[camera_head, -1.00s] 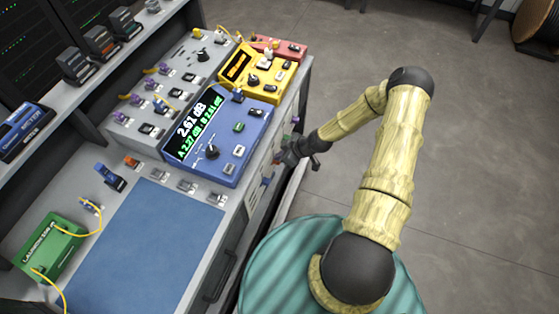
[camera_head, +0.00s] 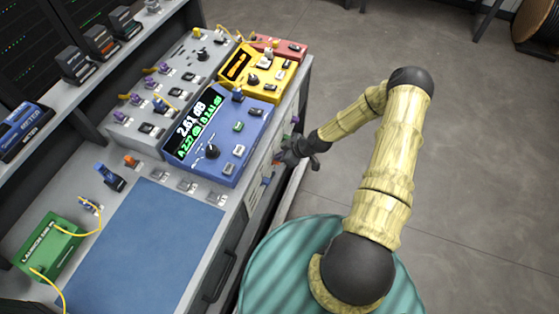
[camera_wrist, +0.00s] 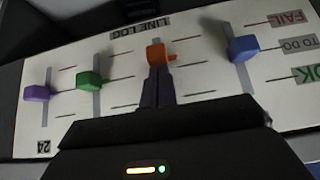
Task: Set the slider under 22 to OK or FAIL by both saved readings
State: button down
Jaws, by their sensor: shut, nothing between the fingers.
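The line log panel (camera_wrist: 120,38) fills the wrist view, with FAIL, TO DO and OK labels from top to bottom at its right. It has purple (camera_wrist: 37,93), green (camera_wrist: 90,80), orange (camera_wrist: 156,53) and blue (camera_wrist: 243,48) slider knobs. Purple, green and blue sit at about the middle marks; orange looks between its upper and middle marks. My gripper (camera_wrist: 157,75) is shut and empty, its tips just below the orange knob; contact is unclear. Only number 24 is readable, under purple; the others are hidden. The blue meter (camera_head: 222,140) shows 2.61 dB, with A about 2.27 and B 2.61.
The yellow device (camera_head: 262,72) and red device (camera_head: 285,47) stand behind the meter. A blue mat (camera_head: 140,245) and green launch box (camera_head: 50,243) lie nearer on the bench.

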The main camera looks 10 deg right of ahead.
jog(key=shift+f+b, duration=0.5)
jog(key=shift+f, duration=0.15)
jog(key=shift+r, duration=0.15)
jog(key=shift+r+p, duration=0.4)
jog(key=shift+r, duration=0.05)
jog(key=s+d, duration=0.4)
jog(key=d, duration=0.1)
jog(key=shift+d, duration=0.4)
dwell(0.7)
jog(key=shift+r, duration=0.1)
